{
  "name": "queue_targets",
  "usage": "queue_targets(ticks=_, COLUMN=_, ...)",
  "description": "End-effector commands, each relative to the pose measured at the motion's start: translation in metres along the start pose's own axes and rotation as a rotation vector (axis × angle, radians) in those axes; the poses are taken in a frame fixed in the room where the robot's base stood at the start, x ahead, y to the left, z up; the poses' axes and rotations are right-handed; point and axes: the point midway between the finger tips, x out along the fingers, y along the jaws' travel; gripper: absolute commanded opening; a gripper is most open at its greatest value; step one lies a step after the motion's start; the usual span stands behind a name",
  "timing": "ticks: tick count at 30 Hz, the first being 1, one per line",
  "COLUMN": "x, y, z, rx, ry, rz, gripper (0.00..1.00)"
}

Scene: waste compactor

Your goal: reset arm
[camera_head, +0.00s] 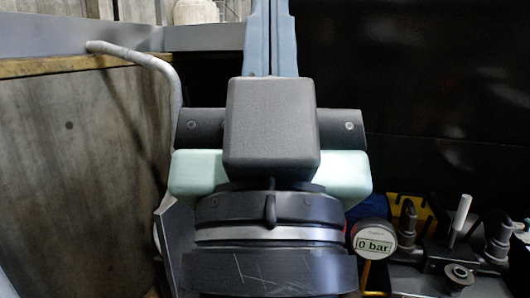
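My gripper (270,130) is seen from behind in the middle of the head view. A dark block sits on its back, with a wide black bar and mint-green pads on either side. Black and silver wrist rings lie below it. The gripper points away from the camera, and its fingertips cannot be made out for certain. No held object shows. A pale blue upright piece (270,38) with dark grooves rises behind the block; I cannot tell whether it belongs to the gripper.
A round gauge (375,240) reading "0 bar" stands at lower right, near black fittings (460,245) and a yellow part (412,212). A bent grey pipe (150,62) and a brownish panel (75,170) are at left. A blue-grey beam (80,38) crosses the upper left. The upper right is dark.

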Motion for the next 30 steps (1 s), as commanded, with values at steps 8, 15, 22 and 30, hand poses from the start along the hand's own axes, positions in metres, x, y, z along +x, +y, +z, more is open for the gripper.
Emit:
queue_targets(ticks=8, x=0.055, y=-0.004, z=-0.065, rx=0.000, ry=0.021, rz=-0.010, gripper=0.00)
queue_targets(ticks=15, x=0.107, y=-0.004, z=-0.115, rx=0.000, ry=0.019, rz=-0.010, gripper=0.00)
queue_targets(ticks=22, x=0.157, y=-0.004, z=-0.163, rx=0.001, ry=0.019, rz=-0.010, gripper=0.00)
queue_targets(ticks=30, x=0.215, y=-0.005, z=-0.220, rx=0.001, ry=0.018, rz=-0.010, gripper=0.00)
